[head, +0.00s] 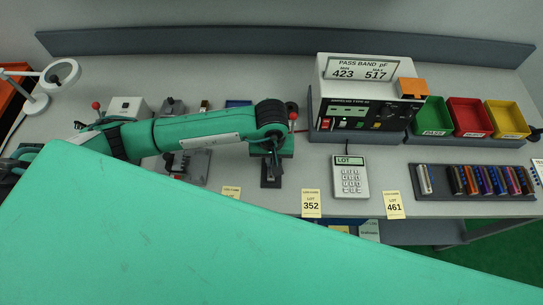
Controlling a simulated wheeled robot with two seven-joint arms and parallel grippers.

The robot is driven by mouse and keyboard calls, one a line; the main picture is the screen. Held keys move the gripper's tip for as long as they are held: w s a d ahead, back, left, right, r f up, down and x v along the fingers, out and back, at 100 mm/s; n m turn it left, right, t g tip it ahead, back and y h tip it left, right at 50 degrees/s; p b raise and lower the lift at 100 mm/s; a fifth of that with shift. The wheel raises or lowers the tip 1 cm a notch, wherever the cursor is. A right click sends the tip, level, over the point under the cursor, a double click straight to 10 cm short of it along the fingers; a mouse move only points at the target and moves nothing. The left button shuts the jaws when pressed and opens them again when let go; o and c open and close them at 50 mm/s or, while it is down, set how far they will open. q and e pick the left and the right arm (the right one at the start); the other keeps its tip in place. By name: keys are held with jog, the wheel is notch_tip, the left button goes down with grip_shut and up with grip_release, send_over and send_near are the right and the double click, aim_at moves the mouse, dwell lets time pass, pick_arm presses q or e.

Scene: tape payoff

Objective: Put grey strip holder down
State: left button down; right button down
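My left arm comes in from the left over the bench, and its gripper (271,172) points down near the bench's front edge, left of the keypad. A small dark grey piece (270,184) shows right at the fingertips; it may be the grey strip holder, but it is too small to be sure. The fingers are small and partly covered by the wrist, so I cannot tell whether they are open or shut on it. My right gripper is not in view.
A keypad (350,177) and yellow lot cards (311,204) lie right of the gripper. A meter box (362,95), green (433,117), red (469,117) and yellow (507,119) bins stand behind. A rack of coloured cylinders (436,188) is at right. A grey fixture (197,168) sits left.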

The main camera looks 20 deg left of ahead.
pick_arm(q)
jog(key=shift+f, duration=0.2)
jog(key=c, duration=1.6)
grip_release()
jog(key=shift+c, duration=0.2)
jog(key=shift+r, duration=0.15)
jog(key=shift+r, duration=0.2)
notch_tip(320, 180, up, 12)
jog(key=b, duration=0.3)
jog(key=shift+b, duration=0.3)
jog(key=shift+f, duration=0.2)
